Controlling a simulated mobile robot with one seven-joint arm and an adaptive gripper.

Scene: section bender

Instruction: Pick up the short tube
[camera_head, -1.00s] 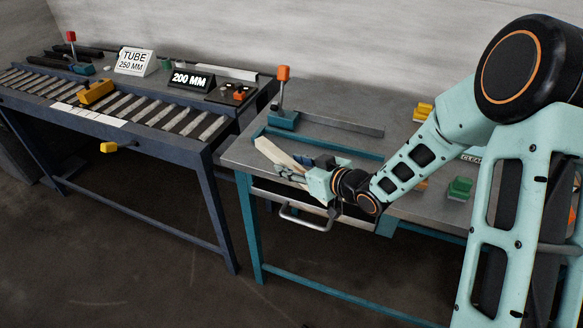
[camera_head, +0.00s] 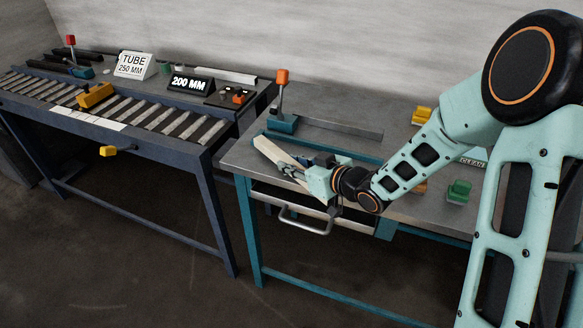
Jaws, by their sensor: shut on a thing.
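A pale, beige short tube (camera_head: 269,151) lies slantwise above the left part of the grey workbench (camera_head: 240,157), its far end toward the upper left. My gripper (camera_head: 296,174) is shut on the tube near its nearer part, coming in from the right. The fingers partly hide the tube. I cannot tell whether the tube touches the bench top.
A teal clamp with an orange-topped lever (camera_head: 282,95) stands behind the tube. A drawer handle (camera_head: 305,224) sticks out in front. A roller table (camera_head: 150,112) with a "200 MM" sign (camera_head: 190,82) is at left. A green block (camera_head: 459,191) sits at right.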

